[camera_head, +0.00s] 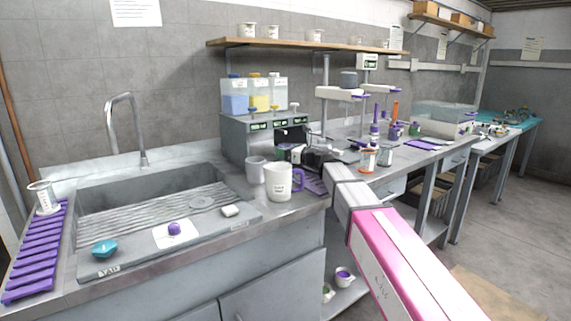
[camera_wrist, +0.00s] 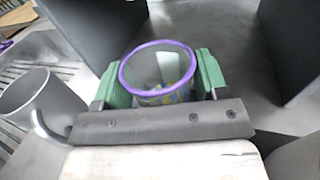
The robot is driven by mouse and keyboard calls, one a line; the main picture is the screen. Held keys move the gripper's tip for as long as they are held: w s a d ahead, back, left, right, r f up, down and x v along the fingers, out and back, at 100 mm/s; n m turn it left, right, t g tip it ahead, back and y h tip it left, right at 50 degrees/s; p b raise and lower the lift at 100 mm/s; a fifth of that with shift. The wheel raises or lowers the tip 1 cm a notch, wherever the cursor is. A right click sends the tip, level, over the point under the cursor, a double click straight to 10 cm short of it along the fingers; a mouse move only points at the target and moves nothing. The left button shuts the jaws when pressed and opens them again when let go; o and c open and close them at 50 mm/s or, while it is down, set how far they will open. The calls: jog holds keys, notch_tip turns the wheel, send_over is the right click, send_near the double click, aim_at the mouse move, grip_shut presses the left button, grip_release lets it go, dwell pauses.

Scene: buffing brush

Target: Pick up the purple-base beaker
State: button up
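In the wrist view a clear beaker with a purple ring at its top (camera_wrist: 158,88) stands between the two green fingers of my gripper (camera_wrist: 160,85). The fingers lie flush against its left and right sides. Blurred blue and yellow shapes show through it. I cannot tell whether it rests on something or is lifted. In the head view my gripper (camera_head: 318,157) is at the counter by the grey dispenser machine, and the beaker in it cannot be made out.
A white mug with a purple handle (camera_head: 279,182) and a grey cup (camera_head: 256,170) stand on the counter left of my gripper; one cup (camera_wrist: 28,100) shows in the wrist view. The dispenser machine (camera_head: 245,135) is behind. The sink (camera_head: 150,195) lies left.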

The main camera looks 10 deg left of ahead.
jog(key=c, duration=0.6)
jog(key=shift+r, duration=0.15)
